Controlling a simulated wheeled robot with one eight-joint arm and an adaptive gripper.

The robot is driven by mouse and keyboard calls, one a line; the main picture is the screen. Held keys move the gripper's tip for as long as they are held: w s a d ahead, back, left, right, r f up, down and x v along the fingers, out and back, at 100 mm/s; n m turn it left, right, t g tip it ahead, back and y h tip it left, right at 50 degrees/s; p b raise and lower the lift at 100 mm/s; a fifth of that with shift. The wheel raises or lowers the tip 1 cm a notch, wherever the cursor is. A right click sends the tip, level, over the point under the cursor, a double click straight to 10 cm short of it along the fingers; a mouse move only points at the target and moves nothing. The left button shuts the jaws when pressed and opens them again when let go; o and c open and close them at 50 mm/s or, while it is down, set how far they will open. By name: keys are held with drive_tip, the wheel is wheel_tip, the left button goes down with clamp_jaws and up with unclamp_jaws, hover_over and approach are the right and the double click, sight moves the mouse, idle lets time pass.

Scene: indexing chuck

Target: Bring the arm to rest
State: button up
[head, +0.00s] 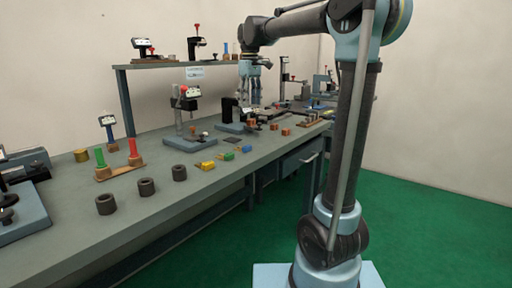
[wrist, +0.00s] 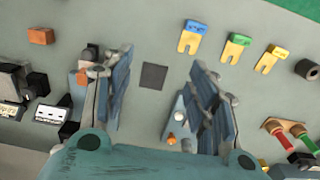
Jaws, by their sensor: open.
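My gripper (head: 254,98) hangs fingers down from my raised arm, above the workbench (head: 150,215) in the head view. In the wrist view my gripper (wrist: 163,70) has its two blue-grey fingers spread wide, with nothing between them. A dark square plate (wrist: 153,76) lies flat on the bench top, seen through the gap between the fingers. The same dark plate (head: 233,139) shows in the head view near the bench's front edge. No object touches the fingertips that I can see.
Yellow (head: 205,165), green (head: 228,156) and blue (head: 246,149) forked blocks lie near the front edge. Several dark rings (head: 147,187) stand to the left. A press-like stand (head: 188,115) rises mid-bench. A raised shelf (head: 180,63) runs behind. Green floor is clear at right.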

drive_tip(key=s+d+f+m+t, duration=0.1)
drive_tip(key=s+d+f+m, duration=0.4)
drive_tip(key=s+d+f, duration=0.75)
drive_tip(key=s+d+f+m, duration=0.2)
drive_tip(key=s+d+f, duration=0.2)
drive_tip(key=s+f, duration=0.4)
drive_tip(key=s+d+f+m+t, duration=0.1)
drive_tip(key=s+d+f+m, duration=0.2)
drive_tip(key=s+f, duration=0.6)
drive_tip(key=shift+s+d+f, duration=0.3)
drive_tip(key=shift+d+f, duration=0.65)
drive_tip(key=shift+d, duration=0.05)
drive_tip(key=shift+w+f, duration=0.2)
drive_tip(key=shift+w, duration=0.25)
